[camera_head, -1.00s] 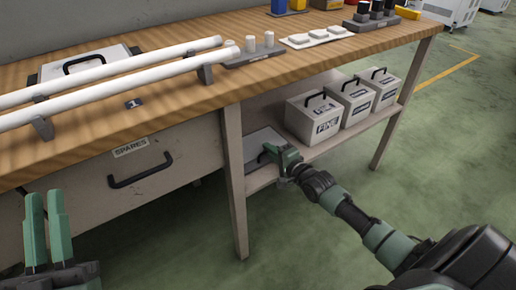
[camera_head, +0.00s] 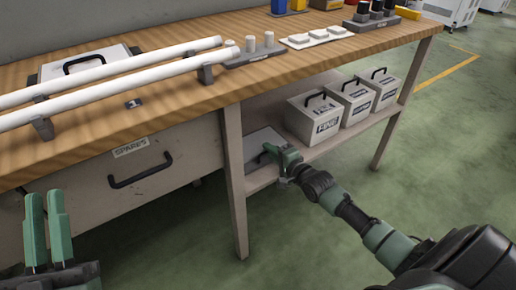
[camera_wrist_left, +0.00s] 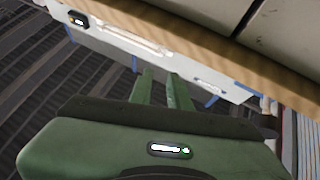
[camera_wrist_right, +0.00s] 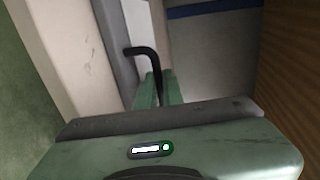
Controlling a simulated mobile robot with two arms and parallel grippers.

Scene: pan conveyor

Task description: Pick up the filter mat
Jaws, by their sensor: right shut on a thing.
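A flat, pale grey panel (camera_head: 262,136) lies on the lower shelf, partly behind the table leg. I cannot tell for sure whether it is the filter mat. My right gripper (camera_head: 272,152) is at its front right part, under the tabletop. In the right wrist view a black bent handle (camera_wrist_right: 143,50) stands beside a pale surface, and my right gripper (camera_wrist_right: 161,84) is shut on it. The fingers hide the handle's lower end. My left gripper (camera_head: 47,205) is open and empty at the lower left, in front of the drawer; it also shows in the left wrist view (camera_wrist_left: 162,82).
Several boxes with black handles, the nearest marked FINE (camera_head: 315,118), stand right of my right gripper on the shelf. The table leg (camera_head: 234,180) is close on its left. The wooden tabletop (camera_head: 185,95) overhangs it. The floor in front is clear.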

